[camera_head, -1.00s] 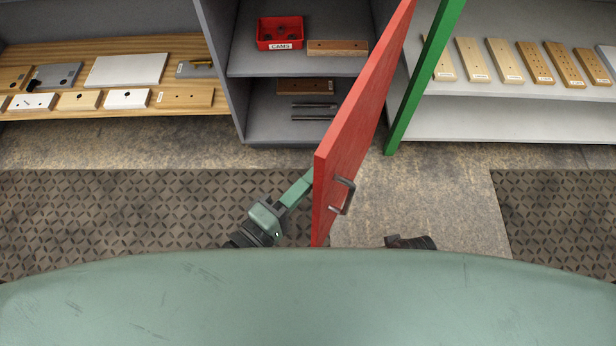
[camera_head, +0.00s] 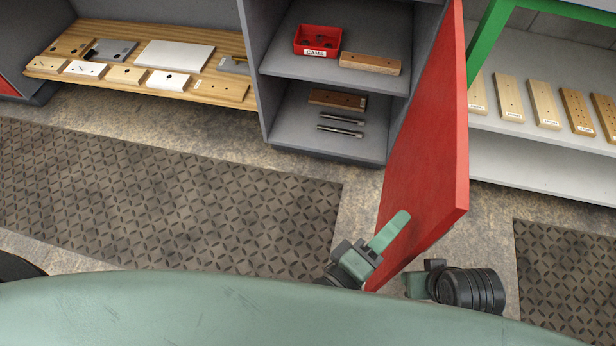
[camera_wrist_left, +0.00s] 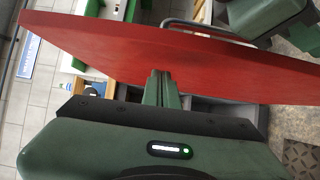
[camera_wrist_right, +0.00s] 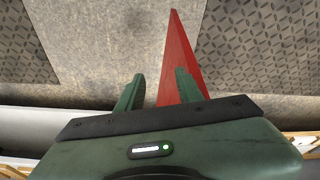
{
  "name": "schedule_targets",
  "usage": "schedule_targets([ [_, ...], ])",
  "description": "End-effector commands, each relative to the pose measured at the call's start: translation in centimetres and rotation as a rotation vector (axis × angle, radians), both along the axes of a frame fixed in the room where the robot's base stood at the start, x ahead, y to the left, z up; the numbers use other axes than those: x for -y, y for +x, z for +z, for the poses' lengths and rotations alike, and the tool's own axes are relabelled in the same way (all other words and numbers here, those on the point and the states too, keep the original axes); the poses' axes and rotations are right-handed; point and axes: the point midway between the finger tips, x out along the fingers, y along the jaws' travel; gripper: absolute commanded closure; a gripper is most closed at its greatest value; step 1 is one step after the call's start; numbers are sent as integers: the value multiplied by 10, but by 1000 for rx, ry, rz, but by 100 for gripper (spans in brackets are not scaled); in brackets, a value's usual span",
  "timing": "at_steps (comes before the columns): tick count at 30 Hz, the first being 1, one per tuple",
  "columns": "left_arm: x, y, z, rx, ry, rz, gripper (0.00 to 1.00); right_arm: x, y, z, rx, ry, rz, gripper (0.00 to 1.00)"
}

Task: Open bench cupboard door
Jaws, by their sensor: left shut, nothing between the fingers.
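The red cupboard door (camera_head: 430,150) stands swung open from the grey cupboard (camera_head: 330,90), whose shelves are in plain view. The door's handle is hidden in the head view, behind the door. My left gripper (camera_head: 399,222) is shut and empty, its fingertips at the inner face of the door. In the left wrist view the shut fingers (camera_wrist_left: 160,75) point at the red panel, apparently touching it. My right gripper is on the door's other side, mostly hidden in the head view. In the right wrist view its fingers (camera_wrist_right: 158,88) are apart, with the door beyond them.
A red bin (camera_head: 317,41) and wooden blocks sit on the cupboard shelves. A wooden board with plates (camera_head: 200,88) lies on the left shelf. A green post (camera_head: 490,38) and a shelf of wooden boards (camera_head: 543,103) stand right. The matted floor at left is clear.

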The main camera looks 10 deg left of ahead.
Motion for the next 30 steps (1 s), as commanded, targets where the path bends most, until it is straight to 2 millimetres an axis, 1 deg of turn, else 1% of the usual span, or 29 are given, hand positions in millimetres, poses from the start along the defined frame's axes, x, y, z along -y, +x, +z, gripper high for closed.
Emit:
schedule_targets([
  [1,7,-1,0,1,-2,1,100,0,-1,2,2,-1,0,64],
  [4,14,-4,2,4,0,0,100,0,-2,6,4,0,0,64],
  [16,14,-5,2,4,1,0,100,1,-2,7,3,0,0,64],
  [19,10,-11,0,4,2,-1,100,1,-3,8,3,-1,-1,64],
  [23,-2,-27,-2,3,3,-4,100,2,-9,26,19,1,-2,64],
  [28,-18,-49,-2,4,2,-4,100,2,-9,13,15,0,-2,64],
  [30,-23,-56,-1,5,3,-3,100,1,-4,12,36,4,0,64],
])
